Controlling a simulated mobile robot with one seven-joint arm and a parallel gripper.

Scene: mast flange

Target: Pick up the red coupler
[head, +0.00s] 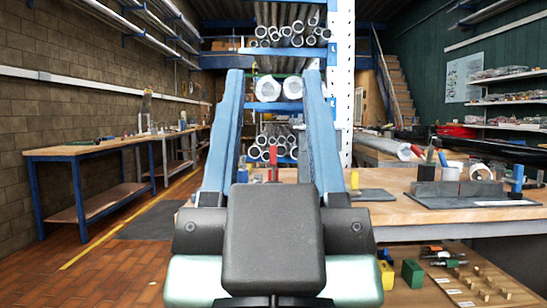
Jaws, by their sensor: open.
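A slim, upright red piece (273,164), seemingly the red coupler, shows in the head view between the fingers of my gripper (273,82). It appears to stand on the wooden workbench (400,212), beyond the gripper; its foot is hard to make out. My gripper is seen from behind, with its two long blue fingers well apart and nothing between them in its grasp. How far the red piece lies beyond the fingertips cannot be told from this view. My gripper's dark body hides the near part of the bench.
On the right of the bench, a dark block (454,187) stands on a dark mat, with a blue-handled tool (517,180) beside it. A pipe rack (290,50) stands behind. A side bench (110,146) runs along the left wall, and tiled floor (130,255) lies open at left.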

